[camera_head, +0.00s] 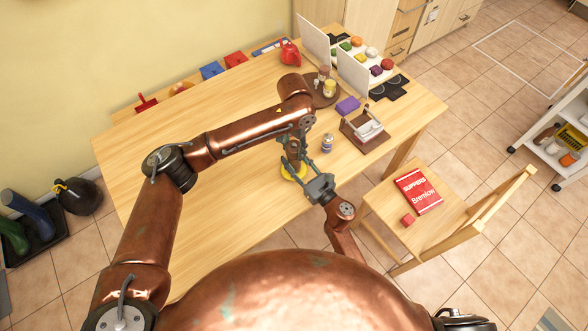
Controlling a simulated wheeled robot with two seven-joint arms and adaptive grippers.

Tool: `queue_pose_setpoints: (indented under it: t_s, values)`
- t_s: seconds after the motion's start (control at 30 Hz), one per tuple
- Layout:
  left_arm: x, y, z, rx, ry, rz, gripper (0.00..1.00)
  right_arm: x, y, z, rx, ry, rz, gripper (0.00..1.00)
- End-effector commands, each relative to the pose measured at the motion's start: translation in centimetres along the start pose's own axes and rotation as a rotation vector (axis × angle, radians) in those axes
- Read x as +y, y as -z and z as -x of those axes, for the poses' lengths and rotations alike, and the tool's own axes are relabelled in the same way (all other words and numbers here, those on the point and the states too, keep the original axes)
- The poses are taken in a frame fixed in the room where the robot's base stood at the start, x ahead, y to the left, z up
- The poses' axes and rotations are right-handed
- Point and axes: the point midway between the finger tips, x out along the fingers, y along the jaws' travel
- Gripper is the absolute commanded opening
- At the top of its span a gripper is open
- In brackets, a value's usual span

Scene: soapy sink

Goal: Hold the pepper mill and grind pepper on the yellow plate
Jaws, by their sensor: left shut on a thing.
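The yellow plate (287,174) lies on the wooden table, mostly covered by my grippers. My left gripper (293,160) points down over it and is shut on a narrow dark thing, which looks like the pepper mill; the fingers hide most of it, so its shape and tilt are unclear. My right gripper (303,179) reaches in from the lower right, its fingers close to the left gripper and the plate's edge. Whether its fingers are open or shut, or touch the mill, I cannot tell.
A red jug (290,52) stands at the back. The table's left half is clear.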

Motion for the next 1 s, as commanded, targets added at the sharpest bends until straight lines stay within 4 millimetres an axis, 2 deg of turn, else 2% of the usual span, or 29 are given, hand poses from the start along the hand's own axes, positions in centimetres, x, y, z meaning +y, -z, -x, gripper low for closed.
queue_pose_setpoints:
  t_s: [0.1, 0.2, 0.57, 0.67, 1.0]
  values:
    - [-0.12, 0.02, 0.12, 0.001, 0.003, -0.134, 0.21, -0.09, 0.12, 0.06, 0.002, 0.002, 0.000, 0.20]
    - [-0.11, 0.02, 0.12, 0.001, 0.003, -0.198, 0.21, -0.09, 0.12, 0.06, 0.002, 0.002, 0.000, 0.20]
    - [-0.09, 0.02, 0.11, 0.001, 0.002, -0.193, 0.21, -0.11, 0.13, 0.06, 0.003, 0.002, 0.000, 0.20]
    - [-0.06, 0.04, 0.08, 0.002, 0.000, -0.092, 0.21, -0.11, 0.14, 0.06, 0.003, 0.002, 0.000, 0.20]
    - [0.03, 0.04, 0.07, 0.001, -0.002, 0.426, 0.21, -0.11, 0.16, 0.07, 0.003, 0.003, 0.000, 0.20]
